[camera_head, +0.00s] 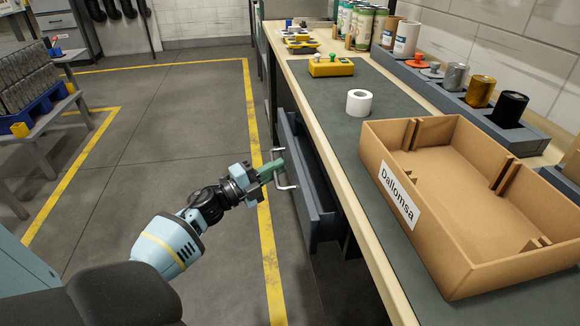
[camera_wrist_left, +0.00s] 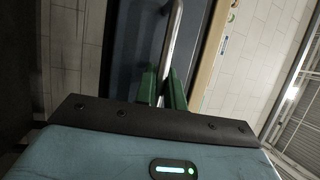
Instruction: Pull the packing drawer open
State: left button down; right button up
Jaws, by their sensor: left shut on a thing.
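The packing drawer (camera_head: 302,172) is a dark grey-blue drawer under the front edge of the workbench (camera_head: 330,165). It stands partly out from the bench in the head view. Its silver bar handle (camera_head: 284,183) faces left. My left gripper (camera_head: 276,168) is shut on this handle with its green fingers. In the left wrist view the handle (camera_wrist_left: 173,40) runs between the green fingers (camera_wrist_left: 161,88), with the dark drawer front (camera_wrist_left: 135,45) behind it. The drawer's inside is mostly hidden. My right gripper is not in view.
On the bench are a cardboard box (camera_head: 450,262) labelled Dallomsa, a white tape roll (camera_head: 359,103), a yellow block (camera_head: 331,67) and a grey holder (camera_head: 425,84) with cans. A rack table (camera_head: 45,130) stands far left. The floor left of the drawer is clear.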

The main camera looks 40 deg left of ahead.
pick_arm(q)
jog(key=s+a, duration=1.2)
jog(key=s, duration=0.2)
jog(key=shift+s+a, duration=0.15)
jog(key=shift+s, duration=0.1)
jog(key=c, duration=1.5)
grip_release()
jog(key=v, duration=0.7)
jog(key=shift+s, duration=0.35)
jog(key=shift+f, duration=0.2)
